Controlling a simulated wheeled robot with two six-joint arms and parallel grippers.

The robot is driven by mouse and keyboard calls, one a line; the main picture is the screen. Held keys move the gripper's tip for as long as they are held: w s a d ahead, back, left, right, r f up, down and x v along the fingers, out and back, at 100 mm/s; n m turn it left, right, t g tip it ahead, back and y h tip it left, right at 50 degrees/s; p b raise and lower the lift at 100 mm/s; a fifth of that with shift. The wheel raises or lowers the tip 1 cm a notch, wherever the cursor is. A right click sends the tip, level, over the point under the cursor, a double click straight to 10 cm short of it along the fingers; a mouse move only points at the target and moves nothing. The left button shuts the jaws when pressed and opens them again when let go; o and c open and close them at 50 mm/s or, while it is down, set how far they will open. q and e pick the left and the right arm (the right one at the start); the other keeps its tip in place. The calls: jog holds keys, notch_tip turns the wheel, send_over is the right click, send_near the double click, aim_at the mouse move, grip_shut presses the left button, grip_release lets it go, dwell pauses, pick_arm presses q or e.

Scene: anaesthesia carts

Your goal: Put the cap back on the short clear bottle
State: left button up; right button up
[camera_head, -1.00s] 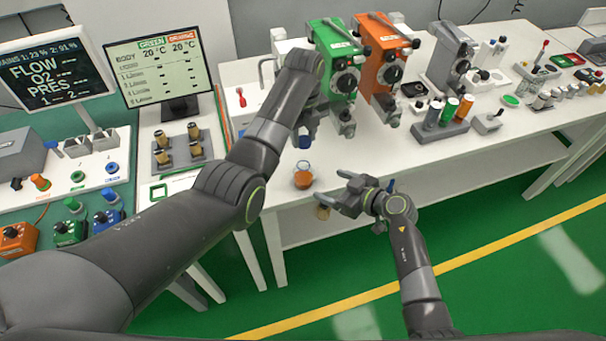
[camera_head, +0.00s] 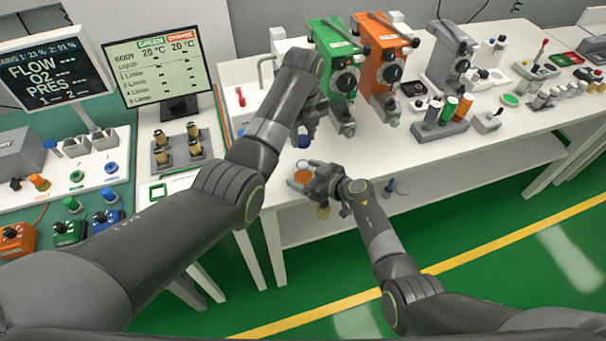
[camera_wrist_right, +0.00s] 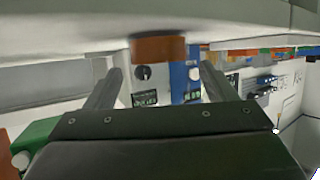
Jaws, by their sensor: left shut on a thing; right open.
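The short clear bottle (camera_head: 301,177), with orange liquid in it, stands near the front edge of the white table. Its right side is partly hidden by my right gripper. My right gripper (camera_head: 314,177) is open at the bottle's right side. In the right wrist view, the orange-brown liquid (camera_wrist_right: 158,48) shows ahead, between the two open fingers (camera_wrist_right: 158,85). I cannot tell whether they touch the bottle. My left gripper (camera_head: 306,127) is higher and farther back, shut on a small blue cap (camera_head: 303,142). The cap is behind the bottle in the head view, apart from it.
A green vaporizer (camera_head: 335,60) and an orange vaporizer (camera_head: 384,60) stand behind my left gripper. A rack with coloured bottles (camera_head: 440,128) is to the right. The front table edge is close to the bottle. The tabletop right of my right gripper is clear.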

aim_at(303, 148)
jog(key=shift+x, duration=0.8)
jog(key=shift+c, duration=0.5)
jog(key=c, duration=1.4)
pick_arm(q)
jog(key=shift+f, duration=2.45)
jog(key=shift+f, duration=0.9)
jog(key=shift+f, duration=0.55)
pick_arm(e)
grip_shut()
pick_arm(q)
jog(key=m, duration=0.6)
jog(key=shift+m, duration=0.3)
